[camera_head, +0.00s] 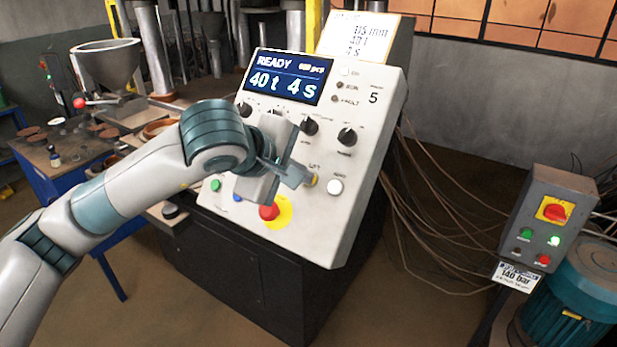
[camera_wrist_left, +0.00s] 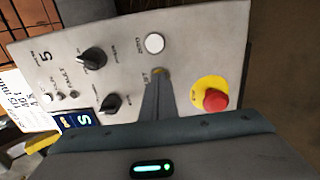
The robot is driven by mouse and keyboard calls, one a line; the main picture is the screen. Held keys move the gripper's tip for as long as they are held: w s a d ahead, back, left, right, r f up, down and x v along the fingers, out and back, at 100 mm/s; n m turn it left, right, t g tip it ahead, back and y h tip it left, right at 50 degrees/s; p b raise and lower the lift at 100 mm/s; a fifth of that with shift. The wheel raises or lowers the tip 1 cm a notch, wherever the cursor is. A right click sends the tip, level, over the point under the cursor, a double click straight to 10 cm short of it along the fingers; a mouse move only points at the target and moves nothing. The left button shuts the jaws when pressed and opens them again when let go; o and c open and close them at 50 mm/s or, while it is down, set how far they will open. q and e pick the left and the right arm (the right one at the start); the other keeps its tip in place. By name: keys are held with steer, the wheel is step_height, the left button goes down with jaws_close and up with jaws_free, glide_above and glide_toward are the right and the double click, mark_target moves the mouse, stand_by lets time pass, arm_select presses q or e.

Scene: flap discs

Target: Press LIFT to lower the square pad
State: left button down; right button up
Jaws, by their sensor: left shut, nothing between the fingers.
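I cannot make out the square pad. My right gripper is not in view.
A white button (camera_head: 335,187) sits right of LIFT. A red emergency stop (camera_head: 269,211) on a yellow ring lies below left. Black knobs (camera_head: 347,137) are above. The display (camera_head: 285,77) reads READY, 40 t, 4 s. A grey switch box (camera_head: 548,225) stands at right.

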arm_select(q)
steer(key=shift+s, duration=0.1)
steer(key=v, duration=0.8)
stand_by(0.8)
